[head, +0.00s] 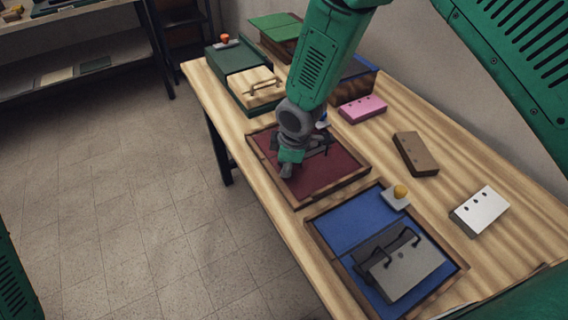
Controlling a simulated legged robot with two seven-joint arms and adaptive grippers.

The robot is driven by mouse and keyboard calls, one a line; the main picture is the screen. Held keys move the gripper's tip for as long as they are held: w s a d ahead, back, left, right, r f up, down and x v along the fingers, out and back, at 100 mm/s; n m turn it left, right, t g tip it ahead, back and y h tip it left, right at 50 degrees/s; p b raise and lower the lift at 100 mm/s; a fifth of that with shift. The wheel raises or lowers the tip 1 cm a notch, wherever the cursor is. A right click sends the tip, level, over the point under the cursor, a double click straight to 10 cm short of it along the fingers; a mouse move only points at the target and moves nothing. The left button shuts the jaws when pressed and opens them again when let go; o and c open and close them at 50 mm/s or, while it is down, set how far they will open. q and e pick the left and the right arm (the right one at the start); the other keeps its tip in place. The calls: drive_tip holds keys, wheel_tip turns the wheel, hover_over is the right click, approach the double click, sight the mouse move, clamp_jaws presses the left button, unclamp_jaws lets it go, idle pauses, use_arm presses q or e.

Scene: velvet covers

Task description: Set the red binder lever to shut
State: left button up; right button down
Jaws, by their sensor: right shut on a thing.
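The red binder (330,174) lies open in a wooden frame at the middle of the table. Its dark metal mechanism (320,142) shows partly beside my right gripper. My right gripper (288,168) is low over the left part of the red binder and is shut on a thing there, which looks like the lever. The gripper and wrist hide most of the lever, so its angle cannot be told. My left gripper is not in view.
Pink (362,108), brown (415,153) and white (480,210) blocks lie right. A green box (234,60) stands behind.

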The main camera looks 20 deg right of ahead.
drive_tip(key=shift+s+d+f, duration=0.2)
drive_tip(key=shift+s+f, duration=0.1)
drive_tip(key=shift+s, duration=0.1)
drive_tip(key=c, duration=1.5)
unclamp_jaws()
drive_tip(key=o, duration=0.3)
drive_tip(key=shift+w, duration=0.25)
drive_tip(key=shift+r, duration=0.1)
drive_tip(key=shift+r, duration=0.15)
drive_tip(key=v, duration=1.1)
drive_tip(key=shift+r, duration=0.3)
drive_tip(key=shift+f, duration=0.1)
